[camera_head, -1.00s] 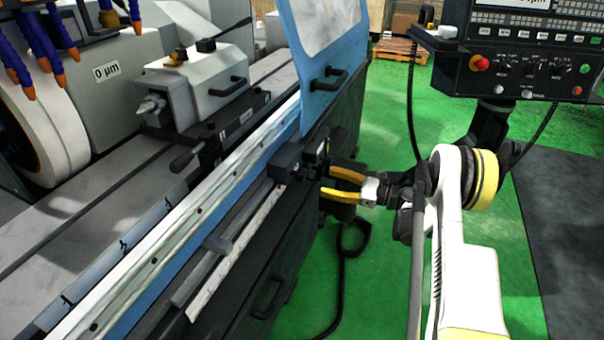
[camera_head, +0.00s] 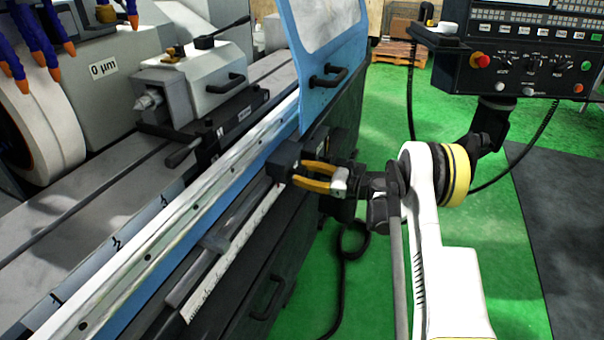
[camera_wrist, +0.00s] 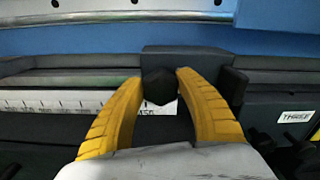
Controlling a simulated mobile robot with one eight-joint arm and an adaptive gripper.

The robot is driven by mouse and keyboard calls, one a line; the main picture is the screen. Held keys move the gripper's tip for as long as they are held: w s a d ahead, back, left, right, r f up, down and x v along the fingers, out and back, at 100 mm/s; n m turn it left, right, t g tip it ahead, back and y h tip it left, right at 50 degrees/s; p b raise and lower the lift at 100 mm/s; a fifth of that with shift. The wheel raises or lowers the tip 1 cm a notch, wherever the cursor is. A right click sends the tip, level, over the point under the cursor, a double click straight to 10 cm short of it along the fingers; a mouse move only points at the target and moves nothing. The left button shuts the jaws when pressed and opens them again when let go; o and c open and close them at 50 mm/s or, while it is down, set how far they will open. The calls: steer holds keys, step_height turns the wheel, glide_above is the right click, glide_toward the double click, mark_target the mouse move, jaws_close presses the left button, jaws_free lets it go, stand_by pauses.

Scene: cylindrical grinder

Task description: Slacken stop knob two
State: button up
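A dark faceted stop knob (camera_wrist: 160,86) sticks out from a black stop block (camera_wrist: 190,60) on the machine's front rail. The yellow fingers of my gripper (camera_wrist: 160,78) are apart, one on each side of the knob. The gaps are narrow, and I cannot tell whether either finger touches it. In the head view my gripper (camera_head: 299,172) is at the black block (camera_head: 284,158), and the knob itself is hidden there. No number for this knob is readable.
A plate (camera_wrist: 296,117) reading "THREE" is at the right in the wrist view. A white scale (camera_wrist: 60,102) runs along the rail. A blue door (camera_head: 325,50) stands behind my gripper, and the control panel (camera_head: 530,60) is at the right. Green floor is open below.

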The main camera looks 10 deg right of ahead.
steer(key=shift+c, duration=1.3)
steer(key=shift+n, duration=0.5)
steer(key=n, duration=0.2)
steer(key=shift+n, duration=0.4)
steer(key=n, duration=0.4)
steer(key=shift+s+a+n, duration=0.1)
steer(key=shift+n, duration=0.2)
steer(key=n, duration=0.4)
steer(key=shift+f+n, duration=0.1)
steer(key=shift+n, duration=0.2)
steer(key=n, duration=0.4)
steer(key=shift+f+n, duration=0.1)
steer(key=shift+n, duration=0.3)
